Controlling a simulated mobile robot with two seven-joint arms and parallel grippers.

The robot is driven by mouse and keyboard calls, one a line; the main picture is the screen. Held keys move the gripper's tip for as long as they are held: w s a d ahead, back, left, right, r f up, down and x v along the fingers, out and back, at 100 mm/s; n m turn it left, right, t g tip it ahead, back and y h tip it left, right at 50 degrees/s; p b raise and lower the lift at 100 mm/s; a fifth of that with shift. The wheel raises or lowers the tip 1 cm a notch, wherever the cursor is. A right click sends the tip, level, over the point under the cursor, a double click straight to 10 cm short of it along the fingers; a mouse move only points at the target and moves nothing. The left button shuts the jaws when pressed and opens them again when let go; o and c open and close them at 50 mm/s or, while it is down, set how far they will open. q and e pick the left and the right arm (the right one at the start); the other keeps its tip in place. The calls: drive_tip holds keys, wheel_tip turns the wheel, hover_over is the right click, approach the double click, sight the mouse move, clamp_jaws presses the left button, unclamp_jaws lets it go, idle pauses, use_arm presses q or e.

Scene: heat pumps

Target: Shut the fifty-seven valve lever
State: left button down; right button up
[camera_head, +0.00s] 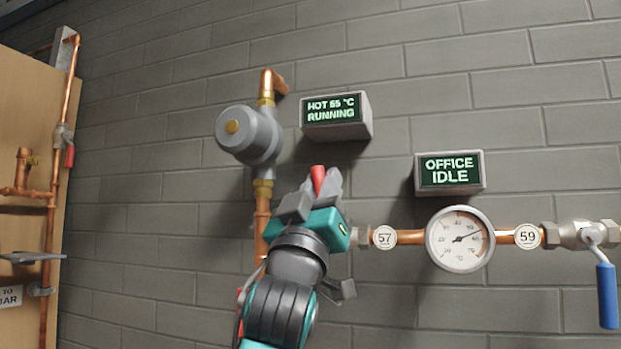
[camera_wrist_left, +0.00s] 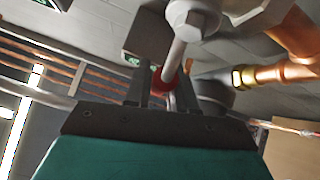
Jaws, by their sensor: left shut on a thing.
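The "57" tag (camera_head: 384,237) hangs on the copper pipe just left of the round gauge (camera_head: 460,239). My left gripper (camera_head: 314,193) covers the fifty-seven valve's body in the head view. The red grip of the valve lever (camera_head: 318,177) pokes up between its fingers. In the left wrist view, the fingers are shut on the red grip (camera_wrist_left: 158,84), and the lever's grey stem (camera_wrist_left: 178,55) runs up to a nut (camera_wrist_left: 193,17). My right gripper is not in view.
A blue-handled lever (camera_head: 606,294) hangs down by the "59" tag (camera_head: 527,236). A grey pump (camera_head: 250,135) sits on the vertical pipe at upper left. Signs read "HOT 55 °C RUNNING" (camera_head: 335,110) and "OFFICE IDLE" (camera_head: 449,171). Bare wall lies below the gauge.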

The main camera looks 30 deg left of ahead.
use_arm(q)
drive_tip(key=shift+w+d+m+h+p, duration=0.1)
drive_tip(key=shift+d+m+h+p, duration=0.1)
drive_tip(key=shift+m+h, duration=0.6)
drive_tip(key=shift+d+m+h+p, duration=0.25)
drive_tip(key=shift+m+h, duration=0.5)
drive_tip(key=shift+m, duration=0.05)
drive_tip(key=shift+w+d+m+h+p, duration=0.1)
drive_tip(key=shift+d+m+h+p, duration=0.1)
drive_tip(key=shift+m+h, duration=0.6)
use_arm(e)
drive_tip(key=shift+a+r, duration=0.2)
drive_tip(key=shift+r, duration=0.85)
use_arm(q)
drive_tip(key=shift+h, duration=0.25)
drive_tip(key=shift+d+f, duration=0.1)
drive_tip(key=c, duration=1)
unclamp_jaws()
drive_tip(key=shift+c, duration=0.2)
drive_tip(key=shift+s, duration=0.1)
drive_tip(key=b+v, duration=0.5)
drive_tip(key=v, duration=0.7)
drive_tip(key=shift+f, duration=0.35)
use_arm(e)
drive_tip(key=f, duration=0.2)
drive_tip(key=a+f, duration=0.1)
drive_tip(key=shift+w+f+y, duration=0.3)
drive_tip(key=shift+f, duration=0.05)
